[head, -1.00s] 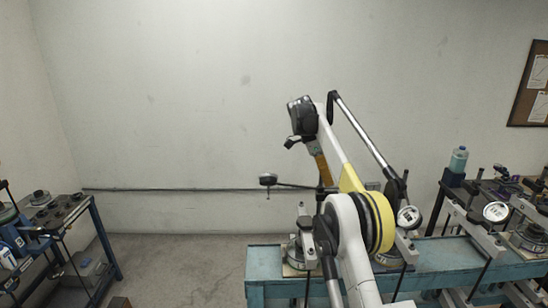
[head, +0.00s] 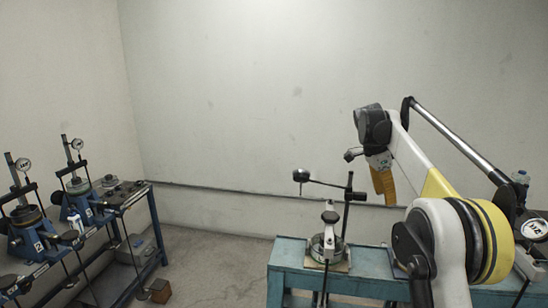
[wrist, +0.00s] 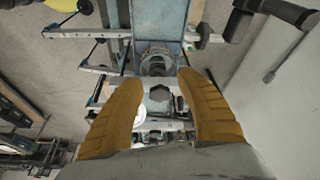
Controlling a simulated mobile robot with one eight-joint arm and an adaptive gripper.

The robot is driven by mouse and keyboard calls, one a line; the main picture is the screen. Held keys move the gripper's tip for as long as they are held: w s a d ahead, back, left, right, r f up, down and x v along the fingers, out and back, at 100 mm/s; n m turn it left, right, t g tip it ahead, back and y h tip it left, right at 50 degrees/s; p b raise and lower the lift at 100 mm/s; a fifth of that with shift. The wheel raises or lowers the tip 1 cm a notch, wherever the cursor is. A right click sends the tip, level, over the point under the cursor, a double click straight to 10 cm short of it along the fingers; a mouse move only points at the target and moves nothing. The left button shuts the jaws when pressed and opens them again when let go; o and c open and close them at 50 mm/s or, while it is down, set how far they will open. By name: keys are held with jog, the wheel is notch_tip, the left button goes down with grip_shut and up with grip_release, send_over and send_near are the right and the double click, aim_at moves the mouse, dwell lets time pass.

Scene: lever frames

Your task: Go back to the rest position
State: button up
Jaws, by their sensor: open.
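My gripper (head: 383,181) hangs from the raised arm at the right of the head view, above the far side of the teal bench. Its orange fingers point down. In the wrist view my gripper (wrist: 165,112) has its two orange fingers spread apart with nothing between them. Below the fingers lie the teal bench and its lever frame, well apart from them. Part of the bench is hidden behind my arm.
The teal bench (head: 290,257) carries a lever frame (head: 327,246) with a dark ball-ended lever. A blue bench (head: 135,262) with several dial devices stands at the left. A small brown block (head: 160,291) lies on the floor. Open floor separates the benches.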

jog(key=s+a+f+n+t+y+b, duration=0.1)
jog(key=s+a+f+n+t+b, duration=0.1)
jog(key=s+a+f+n+b, duration=0.45)
jog(key=s+a+f+n+t+y+b, duration=0.1)
jog(key=s+a+f+n+t+b, duration=0.15)
jog(key=s+b, duration=0.8)
jog(key=s+a+f+n+t+y+b, duration=0.1)
jog(key=s+f+n+b, duration=0.3)
jog(key=s+f, duration=0.8)
jog(key=s+a+f+n+t+y+b, duration=0.1)
jog(key=s+a+f+n+b, duration=0.3)
jog(key=s+f, duration=0.7)
notch_tip(320, 180, down, 2)
jog(key=shift+s+a+f+b, duration=0.2)
jog(key=shift+s+b, duration=0.15)
jog(key=shift+b, duration=0.25)
jog(key=shift+t, duration=0.25)
dwell(0.4)
